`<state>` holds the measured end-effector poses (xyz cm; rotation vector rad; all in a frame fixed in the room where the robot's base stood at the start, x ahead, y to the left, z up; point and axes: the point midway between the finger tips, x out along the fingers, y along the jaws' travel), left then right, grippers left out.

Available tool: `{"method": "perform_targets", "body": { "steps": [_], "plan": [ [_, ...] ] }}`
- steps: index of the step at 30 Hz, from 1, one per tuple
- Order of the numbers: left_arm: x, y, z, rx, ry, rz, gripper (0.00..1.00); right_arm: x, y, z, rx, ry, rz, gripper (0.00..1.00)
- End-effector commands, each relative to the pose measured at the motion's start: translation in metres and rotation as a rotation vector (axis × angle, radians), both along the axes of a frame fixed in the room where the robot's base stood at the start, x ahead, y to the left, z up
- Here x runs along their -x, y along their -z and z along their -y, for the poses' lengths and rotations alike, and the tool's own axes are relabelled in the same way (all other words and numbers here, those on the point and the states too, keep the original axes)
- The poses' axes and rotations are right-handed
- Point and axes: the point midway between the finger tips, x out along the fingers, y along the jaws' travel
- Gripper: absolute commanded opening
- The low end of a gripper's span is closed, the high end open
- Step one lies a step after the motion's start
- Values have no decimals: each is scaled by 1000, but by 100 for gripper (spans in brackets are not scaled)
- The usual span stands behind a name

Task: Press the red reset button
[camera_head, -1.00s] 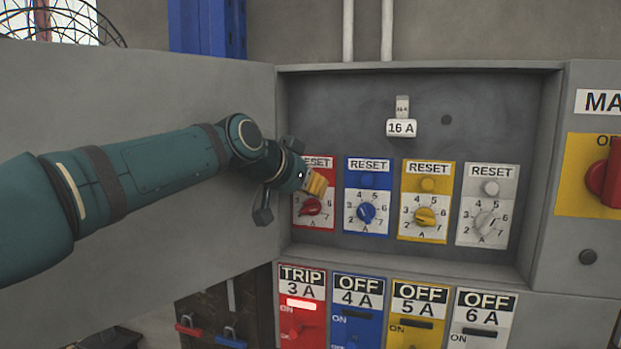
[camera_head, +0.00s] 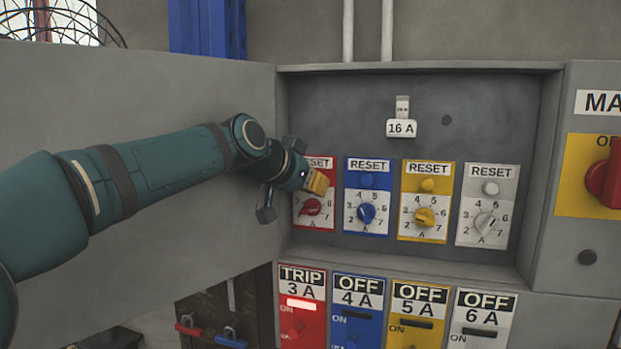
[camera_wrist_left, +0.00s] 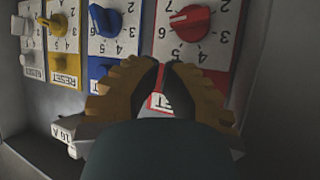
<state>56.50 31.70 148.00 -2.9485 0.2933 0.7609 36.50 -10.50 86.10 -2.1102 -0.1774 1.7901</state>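The red reset panel (camera_head: 327,216) is the leftmost in the recessed box, with a RESET label on top and a red dial (camera_head: 311,207) below. Its reset button is hidden behind my left gripper (camera_head: 319,184) in the head view. In the left wrist view the gripper (camera_wrist_left: 161,68) has its yellow-brown fingers drawn together, with a thin red strip between the dark pads. The fingertips lie over the red panel between its red dial (camera_wrist_left: 190,22) and its label; the button is hidden there too. I cannot tell whether they touch it. My right gripper is not in view.
Blue (camera_head: 367,180), yellow (camera_head: 428,185) and white (camera_head: 490,188) reset buttons sit to the right above their dials. The open grey door (camera_head: 150,90) stands left of the box, close behind my arm. Below, the red 3 A breaker (camera_head: 302,274) reads TRIP; the others read OFF.

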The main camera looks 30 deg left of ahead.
Motion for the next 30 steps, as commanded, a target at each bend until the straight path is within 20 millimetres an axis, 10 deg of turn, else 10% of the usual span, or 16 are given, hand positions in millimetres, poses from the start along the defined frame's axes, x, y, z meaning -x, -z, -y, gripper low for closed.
{"method": "perform_targets", "body": {
  "steps": [30],
  "plan": [
    [-9,0,-2,0,0,0,0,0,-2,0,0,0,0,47]
  ]
}}
